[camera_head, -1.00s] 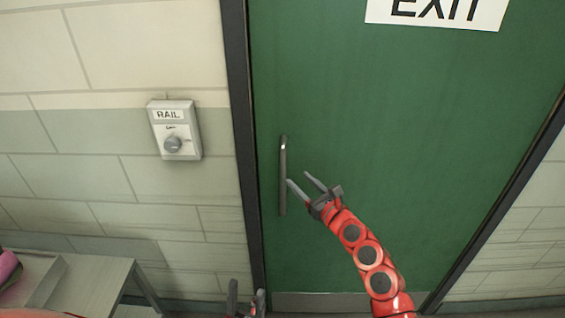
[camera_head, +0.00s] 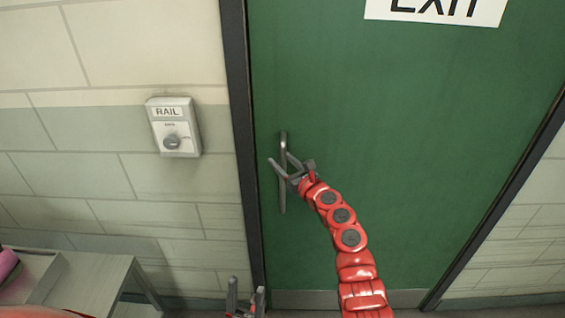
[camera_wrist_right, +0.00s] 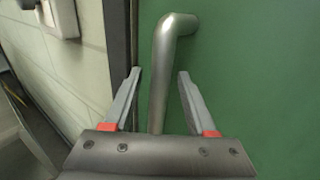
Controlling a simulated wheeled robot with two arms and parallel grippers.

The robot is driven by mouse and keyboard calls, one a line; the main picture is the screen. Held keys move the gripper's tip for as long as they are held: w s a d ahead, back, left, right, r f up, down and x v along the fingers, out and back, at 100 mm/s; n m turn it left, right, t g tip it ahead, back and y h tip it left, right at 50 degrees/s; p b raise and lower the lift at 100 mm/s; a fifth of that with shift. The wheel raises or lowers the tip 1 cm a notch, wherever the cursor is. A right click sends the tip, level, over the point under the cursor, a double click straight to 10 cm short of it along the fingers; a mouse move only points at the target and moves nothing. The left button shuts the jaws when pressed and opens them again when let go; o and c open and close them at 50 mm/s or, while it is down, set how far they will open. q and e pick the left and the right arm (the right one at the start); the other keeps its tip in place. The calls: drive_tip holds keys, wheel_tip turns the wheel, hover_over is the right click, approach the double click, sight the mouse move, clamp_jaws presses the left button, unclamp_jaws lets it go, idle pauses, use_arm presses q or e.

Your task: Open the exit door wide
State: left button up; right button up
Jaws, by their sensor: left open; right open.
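The green exit door (camera_head: 400,130) stands shut in its dark frame, with an EXIT sign (camera_head: 435,10) at the top. Its upright grey bar handle (camera_head: 283,200) is near the door's left edge; it also shows in the right wrist view (camera_wrist_right: 162,70). My right gripper (camera_head: 279,158) is open at the handle, with one finger on each side of the bar. In the right wrist view the bar runs between the open fingers (camera_wrist_right: 158,75), with a gap visible on both sides. My left gripper (camera_head: 246,292) is open and empty, low at the bottom edge, away from the handle.
A grey control box labelled RAIL (camera_head: 174,127) with a round knob is on the block wall left of the door. A table (camera_head: 90,282) stands at the lower left with a pink thing (camera_head: 8,264) at the picture's edge.

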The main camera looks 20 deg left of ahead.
clamp_jaws()
idle(1.3)
